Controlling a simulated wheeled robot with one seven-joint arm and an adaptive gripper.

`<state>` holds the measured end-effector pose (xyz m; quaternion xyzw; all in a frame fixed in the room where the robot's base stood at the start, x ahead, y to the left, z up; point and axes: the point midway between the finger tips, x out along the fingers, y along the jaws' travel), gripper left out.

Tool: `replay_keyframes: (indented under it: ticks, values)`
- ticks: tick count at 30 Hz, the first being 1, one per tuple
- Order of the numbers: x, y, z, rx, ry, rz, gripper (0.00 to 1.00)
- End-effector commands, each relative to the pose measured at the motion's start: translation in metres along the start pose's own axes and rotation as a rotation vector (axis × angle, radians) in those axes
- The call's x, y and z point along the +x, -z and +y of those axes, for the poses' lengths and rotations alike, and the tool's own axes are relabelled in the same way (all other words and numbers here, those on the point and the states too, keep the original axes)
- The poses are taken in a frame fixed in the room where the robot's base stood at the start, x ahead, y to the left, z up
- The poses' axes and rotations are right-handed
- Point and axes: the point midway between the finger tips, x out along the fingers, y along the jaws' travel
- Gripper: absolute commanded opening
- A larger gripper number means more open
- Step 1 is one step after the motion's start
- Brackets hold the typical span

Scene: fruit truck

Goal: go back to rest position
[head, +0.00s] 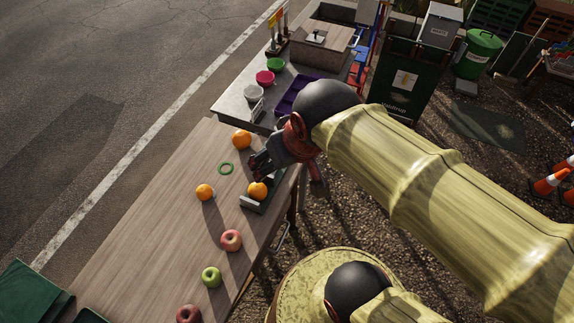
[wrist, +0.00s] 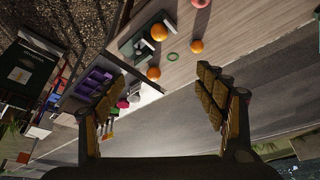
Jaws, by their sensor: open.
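My gripper (head: 258,163) hangs above the right edge of the wooden table (head: 150,210), at the end of my yellow arm. In the wrist view my gripper (wrist: 160,88) has its fingers wide apart with nothing between them. An orange (head: 257,190) sits in a small dark tray (head: 250,204) just below the gripper in the head view. The same orange (wrist: 159,32) and tray (wrist: 130,45) show at the top of the wrist view, beyond the fingers.
Other oranges (head: 242,140) (head: 205,192), a green ring (head: 225,168), a red apple (head: 231,240) and a green apple (head: 211,277) lie on the table. A grey counter with bowls (head: 265,78) and a purple crate (head: 289,98) adjoins it.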

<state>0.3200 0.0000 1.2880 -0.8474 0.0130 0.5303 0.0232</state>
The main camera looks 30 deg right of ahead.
Motion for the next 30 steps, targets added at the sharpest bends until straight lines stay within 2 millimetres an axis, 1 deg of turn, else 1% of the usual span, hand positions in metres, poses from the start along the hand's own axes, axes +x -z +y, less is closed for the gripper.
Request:
replay_keyframes:
  ticks: [1, 3, 5, 17, 20, 22, 27, 30]
  values:
    - [-0.008, -0.007, 0.000, -0.017, 0.000, 0.019, 0.71]
    - [-0.014, -0.015, 0.001, -0.038, -0.001, 0.030, 0.71]
    - [-0.018, -0.018, 0.001, -0.048, -0.002, 0.038, 0.71]
    - [-0.016, -0.021, 0.001, -0.054, -0.002, 0.040, 0.71]
    - [-0.007, -0.025, 0.002, -0.054, -0.002, 0.040, 0.71]
    - [0.003, -0.030, 0.002, -0.054, -0.002, 0.040, 0.71]
    - [0.035, -0.046, 0.003, -0.053, -0.002, 0.040, 0.71]
    - [0.051, -0.054, 0.003, -0.053, -0.002, 0.040, 0.71]
